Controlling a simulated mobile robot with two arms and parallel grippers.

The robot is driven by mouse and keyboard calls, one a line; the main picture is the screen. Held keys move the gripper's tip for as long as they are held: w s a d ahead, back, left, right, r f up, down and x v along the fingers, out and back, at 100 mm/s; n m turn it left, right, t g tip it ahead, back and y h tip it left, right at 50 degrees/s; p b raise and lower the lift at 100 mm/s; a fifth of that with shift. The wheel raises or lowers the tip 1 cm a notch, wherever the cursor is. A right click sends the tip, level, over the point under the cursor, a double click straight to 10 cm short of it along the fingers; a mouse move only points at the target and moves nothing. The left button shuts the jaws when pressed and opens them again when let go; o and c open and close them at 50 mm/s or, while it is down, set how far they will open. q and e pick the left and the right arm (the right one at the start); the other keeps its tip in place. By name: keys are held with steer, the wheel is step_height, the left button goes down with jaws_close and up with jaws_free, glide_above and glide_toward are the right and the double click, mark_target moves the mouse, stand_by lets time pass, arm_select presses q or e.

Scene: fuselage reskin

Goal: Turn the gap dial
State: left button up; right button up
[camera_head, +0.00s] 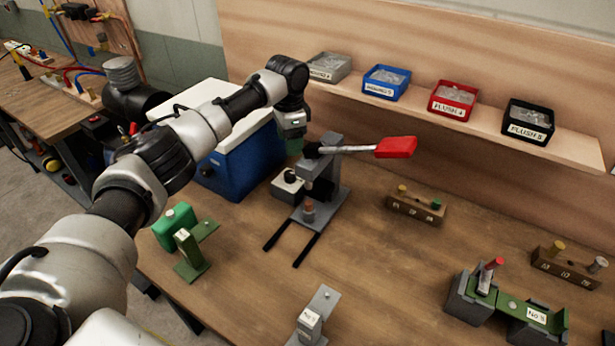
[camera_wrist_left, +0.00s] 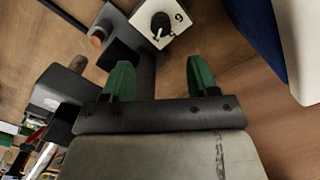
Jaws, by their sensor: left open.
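The gap dial (camera_head: 290,177) is a black knob on a white plate, on the left side of a grey bench press (camera_head: 325,190). In the left wrist view the dial (camera_wrist_left: 161,25) shows a pale pointer line and a printed digit, 6 or 9. My left gripper (camera_head: 294,146) hangs above and just behind the dial, beside the press head. In the left wrist view its green fingers (camera_wrist_left: 160,80) are apart with nothing between them, and the dial lies beyond their tips, not touched. My right gripper is not in view.
The press has a lever with a red handle (camera_head: 396,147) reaching right. A blue box with a white lid (camera_head: 235,160) stands close on the left. Labelled bins (camera_head: 453,100) line a shelf behind. Green fixtures (camera_head: 183,240) and wooden blocks (camera_head: 415,205) stand on the table.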

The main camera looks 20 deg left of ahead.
arm_select(q)
steer(key=p, duration=0.1)
glide_above(290, 173)
step_height(290, 173, down, 5)
steer(key=shift+s+a+r, duration=0.1)
steer(key=shift+s+r, duration=0.05)
step_height(290, 173, down, 5)
steer(key=shift+f+p, duration=0.15)
steer(key=shift+p, duration=0.2)
steer(key=shift+f, duration=0.3)
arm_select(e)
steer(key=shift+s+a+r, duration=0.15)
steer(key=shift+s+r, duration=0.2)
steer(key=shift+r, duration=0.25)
arm_select(q)
steer(key=shift+c, duration=0.2)
steer(key=c, duration=0.9)
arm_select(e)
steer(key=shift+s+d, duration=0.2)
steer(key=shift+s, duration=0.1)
